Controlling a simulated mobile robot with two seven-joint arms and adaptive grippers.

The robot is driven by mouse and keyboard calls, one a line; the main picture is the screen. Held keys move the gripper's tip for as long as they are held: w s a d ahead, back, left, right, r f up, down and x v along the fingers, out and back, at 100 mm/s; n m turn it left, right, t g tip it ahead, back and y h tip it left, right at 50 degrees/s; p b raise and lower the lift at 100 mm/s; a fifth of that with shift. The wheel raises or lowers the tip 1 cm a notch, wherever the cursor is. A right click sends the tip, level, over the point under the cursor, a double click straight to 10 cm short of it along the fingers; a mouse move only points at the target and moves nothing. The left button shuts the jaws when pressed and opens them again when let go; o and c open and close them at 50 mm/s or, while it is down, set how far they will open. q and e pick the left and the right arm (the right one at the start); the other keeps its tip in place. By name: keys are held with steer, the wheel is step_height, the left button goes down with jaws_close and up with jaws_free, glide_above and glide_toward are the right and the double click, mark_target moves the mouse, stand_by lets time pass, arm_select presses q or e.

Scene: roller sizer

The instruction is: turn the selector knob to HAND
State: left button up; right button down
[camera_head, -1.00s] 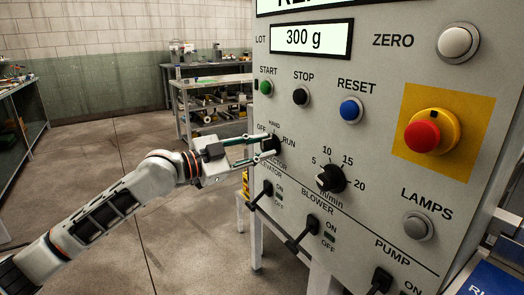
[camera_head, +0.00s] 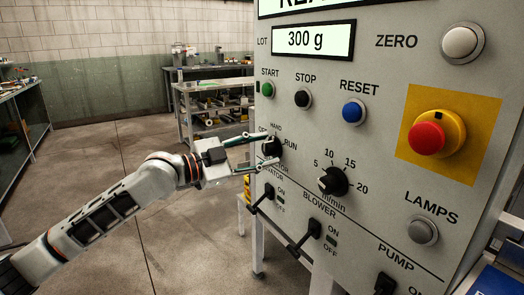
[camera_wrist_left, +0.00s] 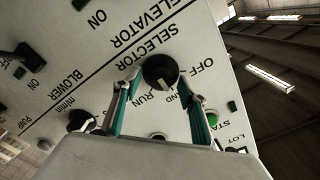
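The selector knob (camera_head: 271,147) is a black round knob on the grey panel, with OFF, HAND and RUN around it. In the left wrist view the knob (camera_wrist_left: 160,72) shows its pale pointer aimed roughly at HAND, on the side towards RUN; the exact position is hard to tell. My left gripper (camera_head: 264,152) is in front of the knob with its fingers apart. In the left wrist view the open fingers of the left gripper (camera_wrist_left: 162,92) stand on either side of the knob, with gaps; I see no grip on it. My right gripper is not in view.
The speed dial (camera_head: 332,181) is to the right of the selector. The elevator switch (camera_head: 262,198) and blower switch (camera_head: 305,236) stick out below. The start (camera_head: 267,90), stop (camera_head: 302,98) and reset (camera_head: 352,111) buttons are above. The floor left of the panel is clear.

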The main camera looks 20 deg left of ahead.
arm_select(q)
steer(key=v, duration=1.2)
stand_by(0.5)
